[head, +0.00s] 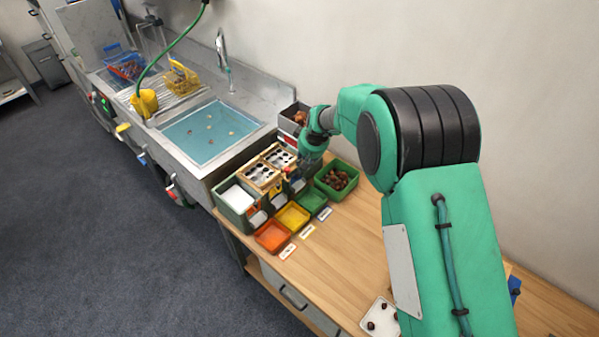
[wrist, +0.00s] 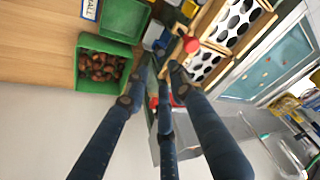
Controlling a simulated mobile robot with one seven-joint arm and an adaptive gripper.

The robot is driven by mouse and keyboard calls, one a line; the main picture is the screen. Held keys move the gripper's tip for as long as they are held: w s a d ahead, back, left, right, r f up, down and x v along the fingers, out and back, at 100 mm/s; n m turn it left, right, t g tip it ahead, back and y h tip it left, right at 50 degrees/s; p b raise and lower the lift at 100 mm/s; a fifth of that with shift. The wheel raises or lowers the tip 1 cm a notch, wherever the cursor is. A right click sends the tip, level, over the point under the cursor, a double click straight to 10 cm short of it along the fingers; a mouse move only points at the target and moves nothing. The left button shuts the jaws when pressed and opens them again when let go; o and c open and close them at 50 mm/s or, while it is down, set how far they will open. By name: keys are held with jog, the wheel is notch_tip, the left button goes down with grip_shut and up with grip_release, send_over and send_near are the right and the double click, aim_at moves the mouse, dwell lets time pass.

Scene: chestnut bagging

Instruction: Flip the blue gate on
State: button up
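The sorter (head: 237,197), a green box with perforated wooden trays (head: 262,176), stands on the bench beside the sink. A small blue part (head: 298,186) shows on its front near the right end, and a blue piece (wrist: 163,39) shows just beyond the fingertips in the wrist view. I take these for the blue gate; its position cannot be read. My gripper (head: 306,157) is at the sorter's right end, partly hidden by my arm. In the wrist view its dark fingers (wrist: 160,72) have their tips apart, with nothing visibly held. I cannot tell whether they touch the blue piece.
Orange (head: 273,236), yellow (head: 293,215) and green (head: 312,200) trays stand in front of the sorter. A green bin of chestnuts (head: 337,167) is to the right. A red knob (wrist: 191,44) is close to the fingers.

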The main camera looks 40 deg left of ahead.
aim_at(299, 173)
jog(key=x, duration=1.1)
jog(key=shift+w+a+f, duration=0.1)
jog(key=shift+a+f, duration=0.15)
jog(key=shift+f, duration=0.05)
jog(key=shift+c, duration=0.3)
grip_shut()
